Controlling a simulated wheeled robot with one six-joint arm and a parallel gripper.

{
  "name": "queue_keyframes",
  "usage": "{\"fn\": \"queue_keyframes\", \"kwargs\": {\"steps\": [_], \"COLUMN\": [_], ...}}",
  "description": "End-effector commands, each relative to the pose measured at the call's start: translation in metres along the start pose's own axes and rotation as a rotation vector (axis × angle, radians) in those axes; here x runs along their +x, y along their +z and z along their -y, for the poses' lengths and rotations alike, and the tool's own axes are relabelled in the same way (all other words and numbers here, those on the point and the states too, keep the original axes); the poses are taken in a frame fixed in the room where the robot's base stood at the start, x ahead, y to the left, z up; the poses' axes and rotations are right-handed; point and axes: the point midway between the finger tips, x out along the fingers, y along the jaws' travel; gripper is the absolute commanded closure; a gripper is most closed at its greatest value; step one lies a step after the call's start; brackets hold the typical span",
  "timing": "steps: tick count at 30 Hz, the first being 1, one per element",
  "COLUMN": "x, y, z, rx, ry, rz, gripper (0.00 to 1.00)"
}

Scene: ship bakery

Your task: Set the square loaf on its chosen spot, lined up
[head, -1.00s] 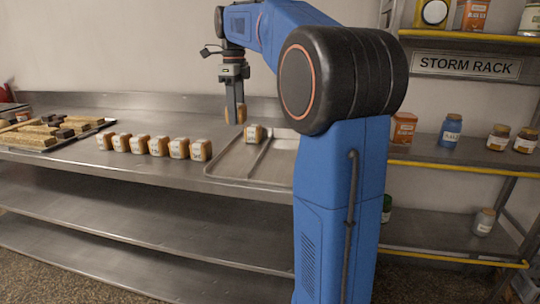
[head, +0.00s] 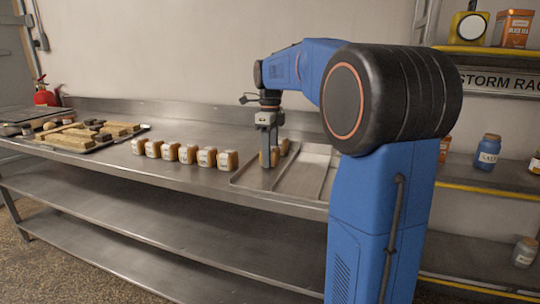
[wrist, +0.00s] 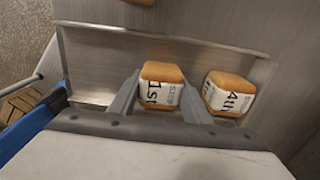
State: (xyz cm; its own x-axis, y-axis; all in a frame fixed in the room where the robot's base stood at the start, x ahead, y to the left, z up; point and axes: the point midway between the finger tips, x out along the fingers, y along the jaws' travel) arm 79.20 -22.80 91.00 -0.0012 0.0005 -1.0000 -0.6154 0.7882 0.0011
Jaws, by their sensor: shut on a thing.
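My gripper (head: 268,160) is shut on a square loaf labelled "1st" (wrist: 161,84), low over the left part of the metal tray (head: 310,171). One finger is on each side of the loaf. A second loaf, labelled "4th" (wrist: 229,93), sits just to its right in the wrist view, with a small gap between it and the near finger. The tray (wrist: 90,60) also shows in the wrist view. Whether the held loaf touches the tray is hard to tell.
Several wrapped loaves (head: 187,154) stand in a row on the steel counter left of the tray. The tray's right part is bare. Shelves with a blue jar (head: 487,152) stand at the right.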

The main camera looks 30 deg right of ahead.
Motion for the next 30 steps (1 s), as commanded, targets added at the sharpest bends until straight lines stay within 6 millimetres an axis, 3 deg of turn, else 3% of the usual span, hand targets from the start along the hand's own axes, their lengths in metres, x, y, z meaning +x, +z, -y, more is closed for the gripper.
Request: {"fn": "queue_keyframes", "kwargs": {"steps": [11,12,14,24,30], "x": [0.004,0.004,0.003,0.001,-0.021], "y": [0.0,0.0,0.0,0.0,0.001], "z": [0.0,0.0,0.0,0.0,0.001], "rx": [0.0,0.0,0.0,0.0,0.0], "ry": [-0.001,-0.001,-0.001,-0.001,-0.003], "rz": [0.001,0.001,0.001,0.001,0.002], "gripper": [0.79,0.49,0.38,0.38,0.38]}}
